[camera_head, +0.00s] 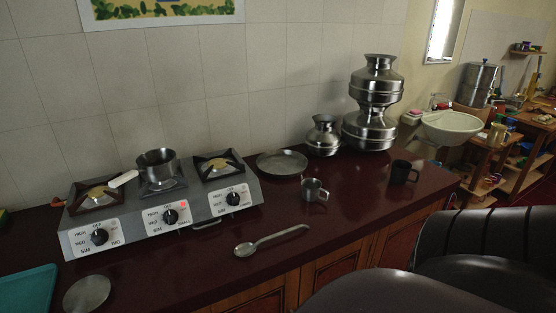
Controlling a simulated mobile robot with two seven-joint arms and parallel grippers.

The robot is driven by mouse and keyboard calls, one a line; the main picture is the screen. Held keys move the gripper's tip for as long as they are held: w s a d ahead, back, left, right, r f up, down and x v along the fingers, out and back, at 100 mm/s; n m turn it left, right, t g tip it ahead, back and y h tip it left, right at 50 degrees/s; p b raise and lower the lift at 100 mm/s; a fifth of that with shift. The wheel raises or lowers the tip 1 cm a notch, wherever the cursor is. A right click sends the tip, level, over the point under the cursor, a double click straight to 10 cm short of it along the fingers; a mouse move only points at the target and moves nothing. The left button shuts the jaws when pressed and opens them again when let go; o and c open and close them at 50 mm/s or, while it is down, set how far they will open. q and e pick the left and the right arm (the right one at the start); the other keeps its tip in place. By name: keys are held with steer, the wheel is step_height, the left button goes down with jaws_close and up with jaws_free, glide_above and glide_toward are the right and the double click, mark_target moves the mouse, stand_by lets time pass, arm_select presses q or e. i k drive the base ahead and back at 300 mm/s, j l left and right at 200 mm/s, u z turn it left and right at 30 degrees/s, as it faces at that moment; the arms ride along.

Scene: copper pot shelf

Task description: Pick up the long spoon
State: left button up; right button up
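A long metal spoon (271,240) lies flat on the dark red counter (330,240), near its front edge. Its round bowl is at the left and its handle slants up to the right. Nothing touches or covers it. Neither of my gripper fingertips shows in the head view. Large dark rounded shapes fill the lower right corner, and I cannot tell what they are.
A three-burner stove (160,205) stands left of the spoon with a pan (157,165) on it. A metal cup (314,190), a dark mug (404,172), a plate (282,162) and metal pots (369,131) stand behind. A round lid (87,293) lies at front left. The counter around the spoon is clear.

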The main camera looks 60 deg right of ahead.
mark_target(245, 249)
steer(key=z, duration=1.65)
